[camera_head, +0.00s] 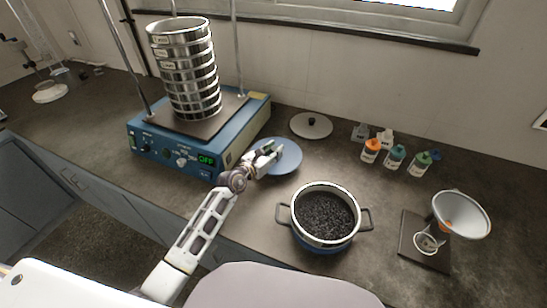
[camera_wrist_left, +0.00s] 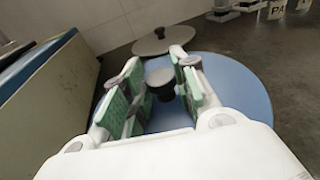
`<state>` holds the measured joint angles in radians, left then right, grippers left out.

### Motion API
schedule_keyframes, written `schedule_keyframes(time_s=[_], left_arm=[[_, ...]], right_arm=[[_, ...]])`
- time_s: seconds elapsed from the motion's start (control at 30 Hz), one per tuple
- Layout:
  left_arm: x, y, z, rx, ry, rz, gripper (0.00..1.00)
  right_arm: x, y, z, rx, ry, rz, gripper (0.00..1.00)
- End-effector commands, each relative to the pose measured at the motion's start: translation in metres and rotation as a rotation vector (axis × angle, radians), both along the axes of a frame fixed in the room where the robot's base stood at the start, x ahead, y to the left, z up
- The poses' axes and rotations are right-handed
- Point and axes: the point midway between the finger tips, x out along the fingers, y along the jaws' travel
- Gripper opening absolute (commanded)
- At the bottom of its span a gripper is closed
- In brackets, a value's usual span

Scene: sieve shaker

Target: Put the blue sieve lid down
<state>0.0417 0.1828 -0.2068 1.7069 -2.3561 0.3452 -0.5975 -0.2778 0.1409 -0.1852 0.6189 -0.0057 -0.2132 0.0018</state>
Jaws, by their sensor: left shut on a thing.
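The blue sieve lid (camera_head: 289,160) is a flat round disc just right of the shaker, at or close above the counter; I cannot tell if it touches. My left gripper (camera_head: 270,149) reaches over it from the left and is shut on its black knob. In the left wrist view the knob (camera_wrist_left: 160,77) stands between the green-padded fingers (camera_wrist_left: 161,92), and the blue disc (camera_wrist_left: 238,85) spreads out beneath them. The lid looks about level. My right gripper is not in view.
The blue shaker (camera_head: 180,158) with its sieve stack (camera_head: 187,75) stands left of the lid. A pot of dark grains (camera_head: 325,215) stands front right. A grey lid (camera_head: 311,125) lies behind. Several bottles (camera_head: 395,157) and a funnel stand (camera_head: 425,250) are at right.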

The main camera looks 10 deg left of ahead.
Motion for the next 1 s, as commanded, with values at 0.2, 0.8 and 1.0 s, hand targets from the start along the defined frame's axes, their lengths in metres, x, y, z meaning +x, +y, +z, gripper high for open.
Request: schedule_keyframes(time_s=[0.2, 0.8, 1.0], left_arm=[[0.0, 0.0, -0.025, 0.002, 0.001, -0.001, 0.01], [0.0, 0.0, -0.035, 0.0, 0.001, 0.0, 0.3], [0.0, 0.0, -0.034, 0.0, 0.001, 0.0, 0.5]], right_arm=[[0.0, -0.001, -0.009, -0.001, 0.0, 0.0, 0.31], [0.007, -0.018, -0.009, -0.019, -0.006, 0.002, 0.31], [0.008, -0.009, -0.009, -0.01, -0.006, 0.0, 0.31]])
